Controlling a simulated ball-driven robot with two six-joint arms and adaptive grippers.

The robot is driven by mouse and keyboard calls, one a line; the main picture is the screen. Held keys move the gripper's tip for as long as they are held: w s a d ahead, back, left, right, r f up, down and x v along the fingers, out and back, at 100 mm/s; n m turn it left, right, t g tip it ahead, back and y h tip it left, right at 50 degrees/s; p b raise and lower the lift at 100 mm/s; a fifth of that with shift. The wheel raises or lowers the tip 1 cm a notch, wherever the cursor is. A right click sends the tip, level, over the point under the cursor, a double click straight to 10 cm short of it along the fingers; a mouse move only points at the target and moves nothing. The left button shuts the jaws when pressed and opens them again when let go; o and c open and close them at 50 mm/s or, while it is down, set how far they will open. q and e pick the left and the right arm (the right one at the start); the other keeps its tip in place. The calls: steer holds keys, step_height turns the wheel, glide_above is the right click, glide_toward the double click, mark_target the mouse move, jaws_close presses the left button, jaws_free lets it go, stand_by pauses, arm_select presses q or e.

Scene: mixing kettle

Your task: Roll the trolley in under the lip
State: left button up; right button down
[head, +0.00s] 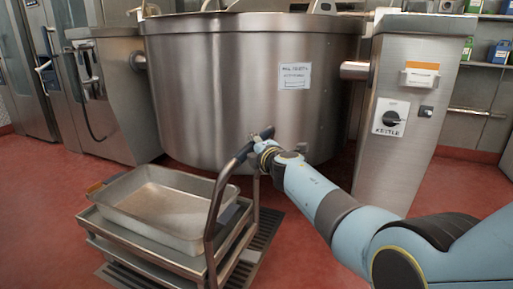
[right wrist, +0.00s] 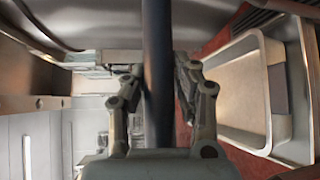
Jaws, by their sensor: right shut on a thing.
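The trolley (head: 142,246) stands on the red floor in front of the large steel kettle (head: 220,85), at lower left in the head view. A steel pan (head: 168,205) rests on its top; the pan also shows in the right wrist view (right wrist: 240,88). The kettle's round wall rises behind the trolley; I cannot see a lip over the pan. My right gripper (head: 262,139) is shut on the trolley's handle bar, which runs as a dark bar (right wrist: 157,60) between the fingers in the right wrist view. My left gripper is not in view.
A dark floor grate (head: 262,240) lies beneath and beside the trolley. Red floor is open to the left of the trolley.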

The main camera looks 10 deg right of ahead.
steer(key=shift+a+r, duration=0.1)
steer(key=shift+r, duration=0.1)
steer(key=c, duration=1.4)
jaws_free()
steer(key=shift+w, duration=0.1)
steer(key=o, duration=0.4)
steer(key=shift+a+f, duration=0.1)
steer(key=shift+a, duration=0.1)
steer(key=shift+d, duration=0.1)
